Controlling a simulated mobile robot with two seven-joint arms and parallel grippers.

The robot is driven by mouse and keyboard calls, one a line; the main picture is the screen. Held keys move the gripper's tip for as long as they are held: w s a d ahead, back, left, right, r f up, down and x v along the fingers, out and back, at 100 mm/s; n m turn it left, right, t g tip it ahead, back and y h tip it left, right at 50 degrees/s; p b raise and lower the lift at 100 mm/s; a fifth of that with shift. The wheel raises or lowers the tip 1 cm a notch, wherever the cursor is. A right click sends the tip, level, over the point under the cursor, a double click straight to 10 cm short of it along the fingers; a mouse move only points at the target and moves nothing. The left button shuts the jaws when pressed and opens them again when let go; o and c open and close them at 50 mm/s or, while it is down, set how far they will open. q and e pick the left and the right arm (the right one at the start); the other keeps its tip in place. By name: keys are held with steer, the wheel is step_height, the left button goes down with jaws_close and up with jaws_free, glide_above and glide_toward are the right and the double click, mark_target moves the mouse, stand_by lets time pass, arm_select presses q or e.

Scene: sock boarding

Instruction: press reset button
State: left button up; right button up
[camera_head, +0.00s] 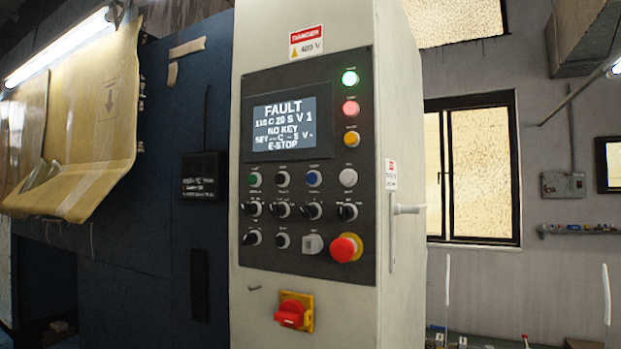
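A dark control panel (270,224) is set in a pale upright cabinet (251,30). Its screen (289,128) reads FAULT, with lines that seem to say NO KEY and E-STOP. Below the screen is a row of round buttons: green (255,179), black (283,179), blue (314,178) and white (348,177). Their labels are too small to read surely, so I cannot tell which is reset. Rotary switches sit below, with a red mushroom button (345,248) on a yellow collar at lower right. Neither gripper is in view.
Green (349,78), red (351,107) and amber (351,139) round lamps or buttons line the panel's right. A red rotary handle (290,314) on a yellow plate is below. A door handle (408,209) sticks out right. The space before the panel looks clear.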

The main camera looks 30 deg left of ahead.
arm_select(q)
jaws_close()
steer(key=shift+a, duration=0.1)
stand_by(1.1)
